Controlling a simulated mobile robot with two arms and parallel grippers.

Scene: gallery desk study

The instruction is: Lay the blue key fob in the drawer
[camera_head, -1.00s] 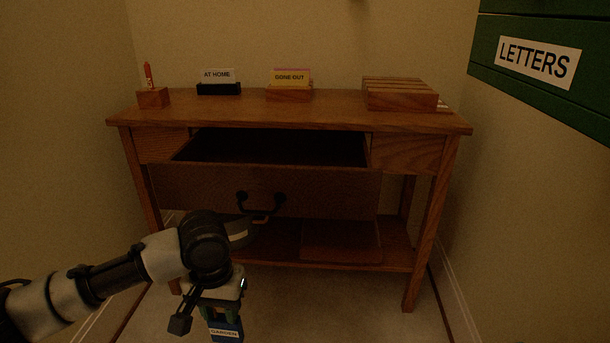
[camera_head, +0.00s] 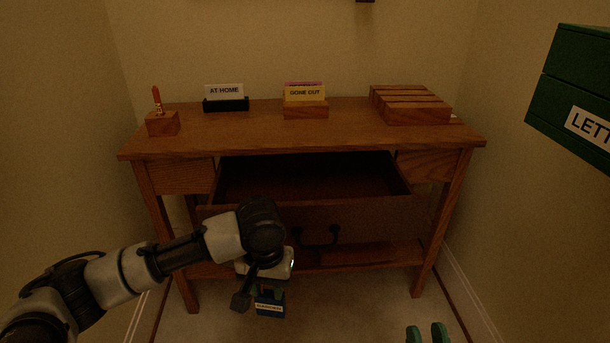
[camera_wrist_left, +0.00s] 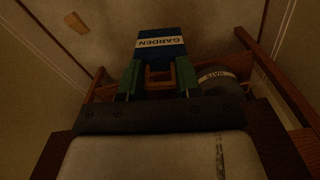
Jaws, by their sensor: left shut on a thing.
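The blue key fob (camera_head: 269,307) has a white label reading GARDEN. My left gripper (camera_head: 266,290) is shut on it and holds it low, in front of the desk and below the drawer's front. In the left wrist view the fob (camera_wrist_left: 162,42) sits at the ends of the green fingers, around its wooden-coloured loop. The drawer (camera_head: 372,222) is pulled open, and its visible dark inside looks empty. My arm hides part of its front left. My right gripper (camera_head: 427,335) shows at the bottom edge as two green fingertips, apart, with nothing seen between them.
On the desktop (camera_head: 255,135) stand a wooden block with a red stick (camera_head: 162,124), an AT HOME card holder (camera_head: 226,104), a GONE OUT card holder (camera_head: 305,110) and a slatted wooden block (camera_head: 410,107). A green LETTERS box (camera_head: 570,105) is at right. A round HATS box (camera_wrist_left: 217,80) shows in the wrist view.

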